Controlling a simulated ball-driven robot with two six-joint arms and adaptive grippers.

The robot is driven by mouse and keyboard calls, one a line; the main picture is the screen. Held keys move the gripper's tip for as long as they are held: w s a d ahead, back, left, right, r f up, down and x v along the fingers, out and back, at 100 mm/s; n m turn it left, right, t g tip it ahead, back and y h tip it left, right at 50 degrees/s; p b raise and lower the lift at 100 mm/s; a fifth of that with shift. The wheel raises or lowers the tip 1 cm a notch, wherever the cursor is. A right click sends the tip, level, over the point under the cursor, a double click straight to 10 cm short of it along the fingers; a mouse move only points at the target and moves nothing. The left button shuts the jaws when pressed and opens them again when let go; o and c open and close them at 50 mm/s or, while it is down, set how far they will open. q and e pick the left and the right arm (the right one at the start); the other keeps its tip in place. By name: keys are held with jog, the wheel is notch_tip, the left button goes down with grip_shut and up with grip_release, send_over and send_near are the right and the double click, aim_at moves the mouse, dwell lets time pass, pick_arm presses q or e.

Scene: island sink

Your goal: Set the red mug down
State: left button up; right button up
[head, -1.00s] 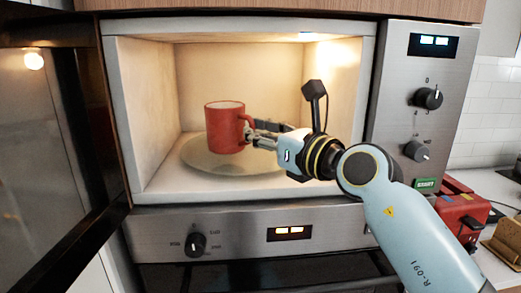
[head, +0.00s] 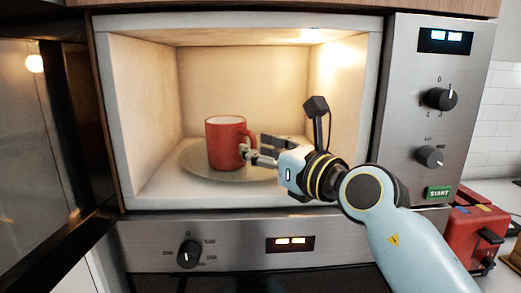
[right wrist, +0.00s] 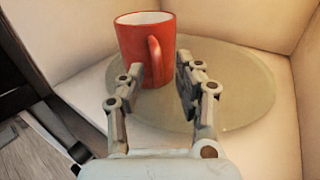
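The red mug (head: 225,146) stands upright on the round glass plate (head: 190,168) inside the open microwave, its handle towards the right. My right gripper (head: 257,149) is just to the right of the mug, its fingers spread at the handle side. In the right wrist view, the mug (right wrist: 134,45) stands near the far left part of the plate (right wrist: 245,85). The fingers of my right gripper (right wrist: 160,72) are apart there, with the handle in the gap between them, and they do not close on it. My left gripper is not in view.
The microwave door (head: 35,150) stands open at the left. The control panel (head: 425,110) with knobs and a green start button is at the right. A red appliance (head: 470,232) sits on the counter at the lower right. The plate's right part is clear.

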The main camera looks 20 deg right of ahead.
jog(key=shift+r, duration=0.25)
jog(key=v, duration=1.2)
jog(key=shift+b, duration=0.4)
jog(key=shift+f, duration=0.1)
